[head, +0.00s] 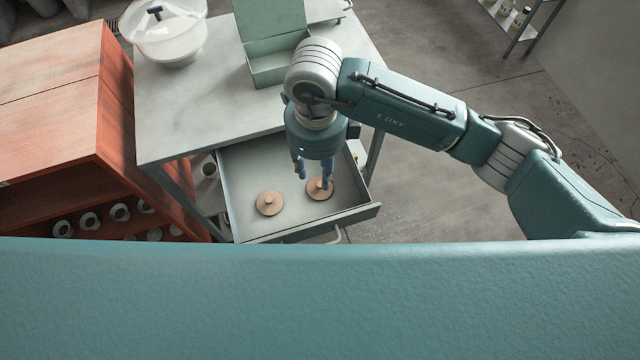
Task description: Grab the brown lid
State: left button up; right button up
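Two round brown lids with small knobs lie in the open drawer (240,218). One lid (269,204) lies left of centre. The other lid (318,194) lies to the right, partly hidden by my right gripper. My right gripper (313,182) points down into the drawer, its fingers apart. One finger overlaps the right lid in the picture, and the other is to its upper left. Whether a finger touches the lid cannot be told. My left gripper does not show.
The drawer's walls surround the lids. On the bench (190,110) above stand a green open box (275,65) and a clear round container (168,35). An orange-red cabinet (60,110) stands close on the left. Open floor lies to the right.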

aim_at(320, 184)
jog(key=f, duration=0.2)
jog(key=f+p, duration=0.1)
jog(key=f, duration=0.3)
jog(key=shift+w+d+f, duration=0.2)
jog(key=shift+d+f, duration=0.1)
jog(key=shift+c, duration=0.2)
jog(key=c, duration=0.9)
